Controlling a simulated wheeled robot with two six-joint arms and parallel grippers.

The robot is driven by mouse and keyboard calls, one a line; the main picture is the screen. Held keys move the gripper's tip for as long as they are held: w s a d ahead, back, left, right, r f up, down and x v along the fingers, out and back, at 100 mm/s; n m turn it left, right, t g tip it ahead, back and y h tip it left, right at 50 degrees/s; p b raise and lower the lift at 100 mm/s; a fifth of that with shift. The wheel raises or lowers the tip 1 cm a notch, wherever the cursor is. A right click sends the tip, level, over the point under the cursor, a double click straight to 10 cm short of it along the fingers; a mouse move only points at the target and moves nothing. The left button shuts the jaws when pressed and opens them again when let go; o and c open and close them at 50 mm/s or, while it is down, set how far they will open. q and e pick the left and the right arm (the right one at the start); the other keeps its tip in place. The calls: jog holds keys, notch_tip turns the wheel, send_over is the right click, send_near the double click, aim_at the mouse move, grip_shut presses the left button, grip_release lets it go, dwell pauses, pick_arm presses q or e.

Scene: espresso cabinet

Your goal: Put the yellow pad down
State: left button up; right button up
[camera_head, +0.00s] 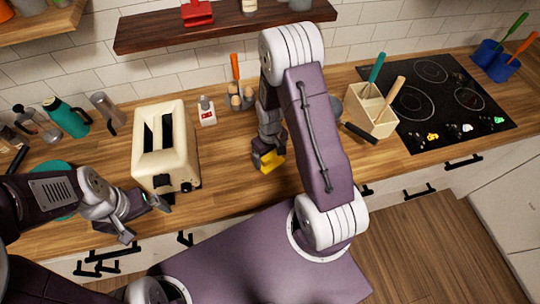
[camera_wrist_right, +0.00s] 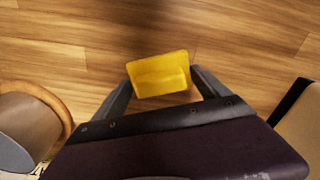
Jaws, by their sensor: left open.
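The yellow pad (camera_head: 271,162) is a small yellow block in the middle of the wooden counter area, at the tips of my right gripper (camera_head: 268,156). In the right wrist view the yellow pad (camera_wrist_right: 159,74) sits between the two fingers, with a fingertip against each side, so the right gripper is shut on it. The pad is low and close to the counter; I cannot tell whether it touches the wood. My left gripper (camera_head: 146,219) is open and empty at the counter's front edge, just in front of the toaster.
A cream toaster (camera_head: 165,148) stands to the left. A cream utensil box (camera_head: 371,113) and black cooktop (camera_head: 440,103) are to the right. Bare counter (camera_head: 225,176) lies between toaster and pad.

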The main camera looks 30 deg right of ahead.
aim_at(270, 156)
jog(key=shift+r, duration=0.35)
notch_tip(270, 156, up, 12)
jog(key=s+a+r+m+t, duration=0.1)
jog(key=s+a+m, duration=0.1)
jog(key=s+a, duration=0.5)
pick_arm(q)
notch_tip(270, 156, down, 6)
jog(key=b, duration=0.6)
jog(key=shift+r+p, duration=0.45)
jog(key=shift+p, duration=0.05)
jog(key=c, duration=0.3)
pick_arm(e)
jog(key=f, duration=0.1)
jog(key=s+d+f, duration=0.1)
jog(key=f, duration=0.1)
jog(key=d+f, duration=0.1)
jog(key=shift+s+f, duration=0.2)
